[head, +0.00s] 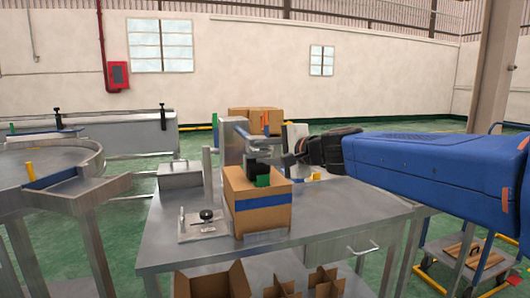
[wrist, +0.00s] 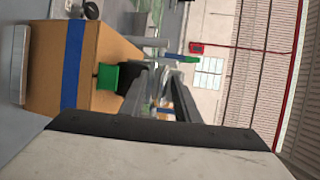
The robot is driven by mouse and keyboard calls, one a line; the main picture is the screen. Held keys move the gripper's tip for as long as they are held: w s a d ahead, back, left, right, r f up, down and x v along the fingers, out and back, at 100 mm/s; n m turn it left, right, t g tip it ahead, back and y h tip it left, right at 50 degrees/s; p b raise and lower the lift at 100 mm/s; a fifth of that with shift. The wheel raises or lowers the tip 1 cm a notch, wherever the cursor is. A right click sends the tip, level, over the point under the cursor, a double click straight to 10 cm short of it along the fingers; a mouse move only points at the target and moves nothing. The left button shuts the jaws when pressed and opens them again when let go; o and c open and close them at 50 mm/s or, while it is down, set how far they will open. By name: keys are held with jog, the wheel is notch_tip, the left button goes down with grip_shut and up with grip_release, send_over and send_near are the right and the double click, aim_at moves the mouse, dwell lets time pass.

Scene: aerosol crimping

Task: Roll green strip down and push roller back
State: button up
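A cardboard box (head: 262,216) with a blue band (head: 263,200) stands on the metal table. A small green piece (head: 263,181) sits at its top edge, below a black part (head: 258,168); the green piece also shows in the wrist view (wrist: 108,77). I cannot tell which part is the roller. A metal post with a blue-and-grey arm (head: 243,131) rises behind the box. My gripper (head: 288,160) is at the box's right, near its top. In the wrist view its fingers (wrist: 161,78) are apart with a see-through gap, beside the green piece and not around it.
The metal table (head: 330,212) has a plate with a black knob (head: 206,215) and a metal box (head: 180,175) on the left. More boxes (head: 254,120) stand behind.

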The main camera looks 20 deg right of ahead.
jog(key=shift+s+d+r, duration=0.1)
jog(key=shift+s+d+r, duration=0.15)
jog(key=shift+s, duration=0.1)
jog(key=v, duration=1.6)
jog(key=shift+s, duration=0.25)
